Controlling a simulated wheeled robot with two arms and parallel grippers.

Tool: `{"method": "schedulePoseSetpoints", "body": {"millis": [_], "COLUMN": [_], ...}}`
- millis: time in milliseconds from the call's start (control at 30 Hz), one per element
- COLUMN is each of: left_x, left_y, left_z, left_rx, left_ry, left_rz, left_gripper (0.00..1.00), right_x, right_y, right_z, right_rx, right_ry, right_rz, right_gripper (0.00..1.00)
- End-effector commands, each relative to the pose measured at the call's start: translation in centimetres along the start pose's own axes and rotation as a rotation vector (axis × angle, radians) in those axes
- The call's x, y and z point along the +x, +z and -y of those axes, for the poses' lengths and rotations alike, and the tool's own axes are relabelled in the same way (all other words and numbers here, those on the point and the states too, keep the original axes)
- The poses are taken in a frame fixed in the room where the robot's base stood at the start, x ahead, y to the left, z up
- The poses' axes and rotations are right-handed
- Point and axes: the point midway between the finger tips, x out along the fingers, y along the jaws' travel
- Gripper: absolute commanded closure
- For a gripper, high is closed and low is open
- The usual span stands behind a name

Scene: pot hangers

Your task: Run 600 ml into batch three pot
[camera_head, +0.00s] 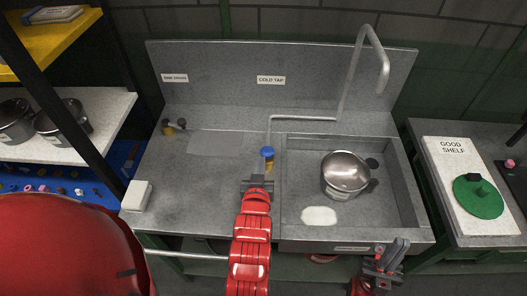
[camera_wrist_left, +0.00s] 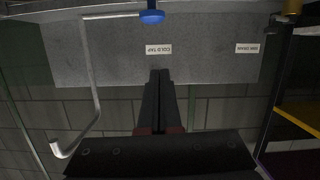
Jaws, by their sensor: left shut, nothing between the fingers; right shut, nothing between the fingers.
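A steel pot (camera_head: 345,170) stands upright in the grey sink basin (camera_head: 300,185). The tap has a tall bent spout (camera_head: 382,72) over the basin, and no stream shows from it. Its blue-topped valve (camera_head: 267,152) stands left of the basin below the COLD TAP label (camera_head: 271,80). My left gripper (camera_head: 258,182) is shut and empty, just in front of the valve. In the left wrist view, which looks upside down, its closed fingers (camera_wrist_left: 160,75) sit apart from the blue knob (camera_wrist_left: 152,16). My right gripper (camera_head: 387,256) is shut and empty at the sink's front edge.
A white patch (camera_head: 319,216) lies on the basin floor. A white block (camera_head: 137,196) stands on the counter's left. Lidded pots (camera_head: 60,121) sit on a left shelf. A GOOD SHELF board (camera_head: 458,160) at right holds a green disc (camera_head: 478,197).

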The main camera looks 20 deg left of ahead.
Motion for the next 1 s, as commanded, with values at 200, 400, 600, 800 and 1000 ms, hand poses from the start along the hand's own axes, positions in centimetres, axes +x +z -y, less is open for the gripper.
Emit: {"method": "schedulePoseSetpoints", "body": {"millis": [200, 400, 600, 800, 1000], "left_x": [2.4, 6.2, 9.8, 10.5, 10.8], "left_y": [0.6, -0.5, -0.4, 2.6, 3.8], "left_z": [0.1, 0.2, 0.2, 0.1, 0.0], "left_rx": [-0.002, 0.001, 0.000, 0.002, 0.001], "left_ry": [-0.003, -0.005, -0.004, -0.002, 0.000], "left_rz": [-0.008, -0.004, -0.002, 0.003, 0.001], "left_gripper": [1.00, 1.00, 1.00, 1.00, 1.00], "right_x": [-3.2, -3.8, -2.7, -1.7, -1.4], "right_y": [0.6, 0.7, 0.5, 0.3, 0.2], "right_z": [0.2, 0.2, 0.1, 0.1, 0.1], "right_rx": [0.000, 0.000, 0.000, 0.000, 0.000], "right_ry": [0.000, 0.000, 0.000, 0.000, 0.000], "right_rz": [0.000, 0.000, 0.000, 0.000, 0.000], "right_gripper": [1.00, 1.00, 1.00, 1.00, 1.00]}}
